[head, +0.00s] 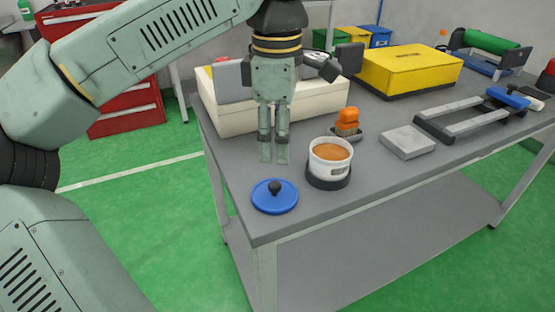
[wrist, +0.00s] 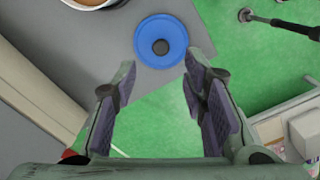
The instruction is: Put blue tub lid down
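The blue tub lid (head: 275,197) is a round blue disc with a black knob. It lies flat on the grey table near its front left corner, knob up. It also shows in the wrist view (wrist: 161,41), beyond my fingertips. The white tub (head: 330,160) with orange-brown contents stands uncovered in a dark ring holder, behind and right of the lid. Only its edge shows in the wrist view (wrist: 95,3). My gripper (head: 273,158) points down above the table, behind the lid and apart from it. In the wrist view its fingers (wrist: 160,82) are spread with nothing between them.
A cream bin (head: 235,120) stands behind my gripper. An orange item (head: 347,117) on a small dark base, a grey block (head: 407,142) and a rail frame (head: 470,115) are to the right. A yellow box (head: 408,70) is at the back. The table's front edge is close to the lid.

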